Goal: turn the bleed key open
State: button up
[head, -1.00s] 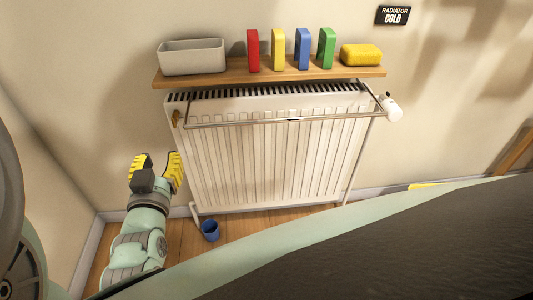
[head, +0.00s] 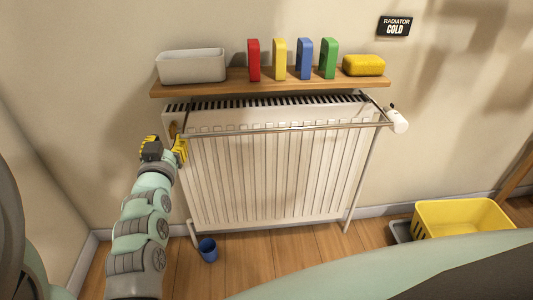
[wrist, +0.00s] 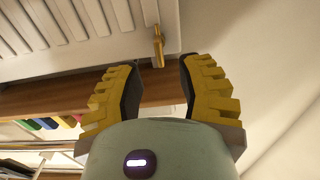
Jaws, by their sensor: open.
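The brass bleed key (head: 173,129) is at the upper left end of the white radiator (head: 270,170). In the wrist view the key (wrist: 158,46) sticks out from the radiator's edge, just beyond the gap between my fingertips. My gripper (head: 168,147) is beside the radiator's upper left corner, close to the key. Its yellow, black-padded fingers are spread wide with nothing between them, as the wrist view shows (wrist: 158,68). The key looks apart from both fingers. A sign (head: 394,26) on the wall reads "RADIATOR COLD".
A wooden shelf (head: 235,81) above holds a grey bin, several coloured blocks and a yellow sponge. A metal rail (head: 290,127) crosses the radiator's front. A white valve (head: 397,121) is at right. A blue cup (head: 207,250) and yellow crate (head: 425,217) stand on the floor.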

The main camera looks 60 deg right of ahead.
aim_at(171, 134)
jog(key=b+x, duration=0.1)
jog(key=x, duration=0.3)
jog(key=shift+w+d+f, duration=0.1)
jog(key=shift+w+d, duration=0.1)
jog(key=shift+d, duration=0.05)
jog(key=shift+w+d, duration=0.15)
jog(key=shift+o, duration=0.4)
grip_shut()
